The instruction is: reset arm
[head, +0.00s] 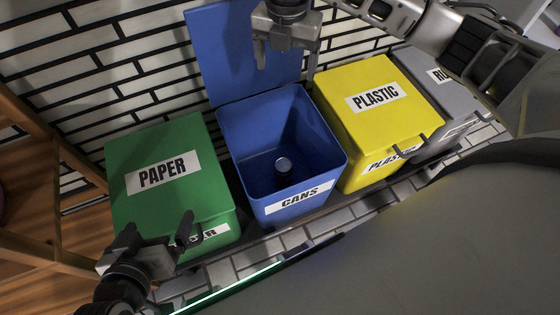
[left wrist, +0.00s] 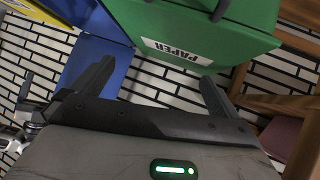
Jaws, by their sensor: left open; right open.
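My left gripper (head: 158,236) is open and empty at the front of the green PAPER bin, low in the left of the head view. Its two open fingers also show in the left wrist view (left wrist: 155,88), with the green bin (left wrist: 190,28) beyond them. My right gripper (head: 287,60) is open and empty, pointing down above the back of the blue CANS bin, in front of its raised lid. Its arm comes in from the top right.
The blue CANS bin (head: 232,135) is open, with a dark can (head: 284,170) inside. The green PAPER bin (head: 125,185), yellow PLASTIC bin (head: 375,125) and grey bin (head: 430,85) have closed lids. A wooden shelf (head: 40,130) stands at the left. A brick wall (head: 120,60) is behind.

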